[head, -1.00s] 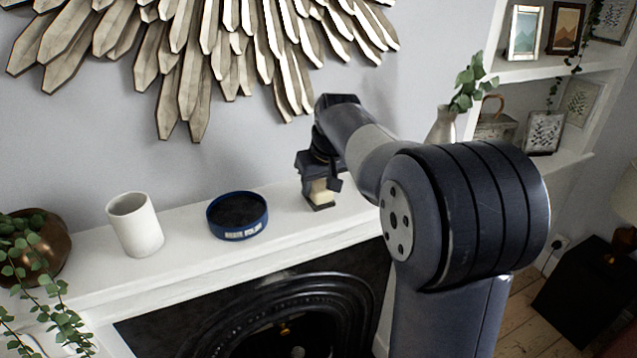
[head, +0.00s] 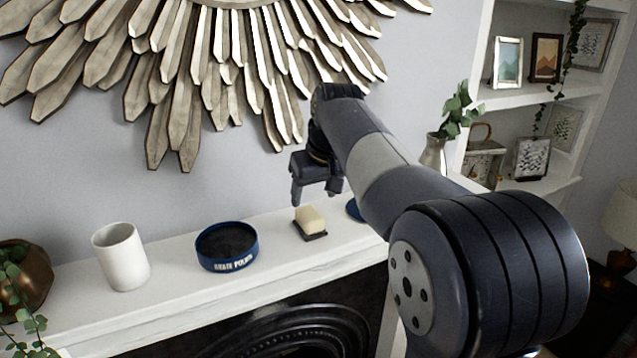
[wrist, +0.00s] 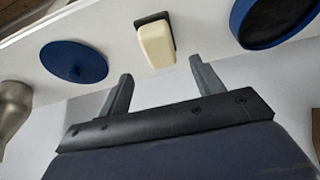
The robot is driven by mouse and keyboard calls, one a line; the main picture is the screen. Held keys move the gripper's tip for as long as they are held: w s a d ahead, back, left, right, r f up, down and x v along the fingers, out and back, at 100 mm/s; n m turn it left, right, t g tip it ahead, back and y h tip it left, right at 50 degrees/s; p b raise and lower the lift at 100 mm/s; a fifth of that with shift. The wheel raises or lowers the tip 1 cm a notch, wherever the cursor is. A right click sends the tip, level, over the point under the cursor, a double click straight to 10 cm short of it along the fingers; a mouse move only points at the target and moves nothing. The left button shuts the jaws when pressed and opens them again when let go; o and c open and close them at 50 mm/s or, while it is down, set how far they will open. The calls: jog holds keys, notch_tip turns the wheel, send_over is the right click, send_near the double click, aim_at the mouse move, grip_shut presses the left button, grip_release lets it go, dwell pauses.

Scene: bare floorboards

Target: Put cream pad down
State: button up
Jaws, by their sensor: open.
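The cream pad (head: 311,217) rests on a thin dark base on the white mantelpiece, to the right of the blue tin. It also shows in the wrist view (wrist: 156,46), beyond my fingertips. My gripper (head: 317,197) is open and empty just above the pad, with its fingers pointing down. In the wrist view my two fingers (wrist: 160,70) are spread wide, and the pad lies apart from them.
An open blue tin (head: 227,247) with dark contents and a white cup (head: 121,257) stand left of the pad. A blue lid (head: 355,210) lies to its right, partly behind my arm. A sunburst ornament (head: 215,60) hangs on the wall behind. A fireplace opens below the shelf.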

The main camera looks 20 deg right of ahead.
aim_at(309, 213)
jog(key=shift+v, duration=2.3)
jog(key=shift+w, duration=0.1)
jog(key=p+x, duration=0.2)
jog(key=x, duration=1)
jog(key=shift+r+b, duration=0.35)
jog(key=shift+r, duration=1.2)
